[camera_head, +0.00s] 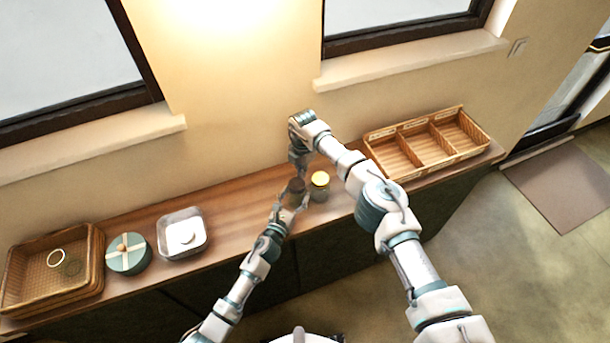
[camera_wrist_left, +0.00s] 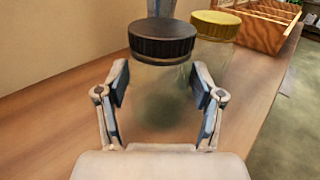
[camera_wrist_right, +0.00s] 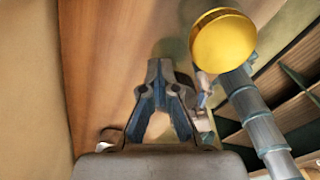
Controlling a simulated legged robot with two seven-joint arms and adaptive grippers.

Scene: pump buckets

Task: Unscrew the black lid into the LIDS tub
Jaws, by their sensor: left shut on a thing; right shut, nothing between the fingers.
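A glass jar with a ridged black lid (camera_wrist_left: 162,40) stands between the fingers of my left gripper (camera_wrist_left: 162,95). My left gripper is shut on the jar's body, below the lid. The dark lid (camera_head: 296,184) also shows in the head view near the middle of the counter. My right gripper (camera_wrist_right: 160,75) is shut and empty. Its tips (camera_wrist_left: 161,8) show just above the black lid in the left wrist view; I cannot tell whether they touch it.
A jar with a yellow lid (camera_head: 320,179) stands close beside the held jar, to its right. A round teal box (camera_head: 129,254) and a wicker basket (camera_head: 95,262) are at the left. A divided wooden tray (camera_head: 461,152) is at the right. Counter between tub and jars is clear.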

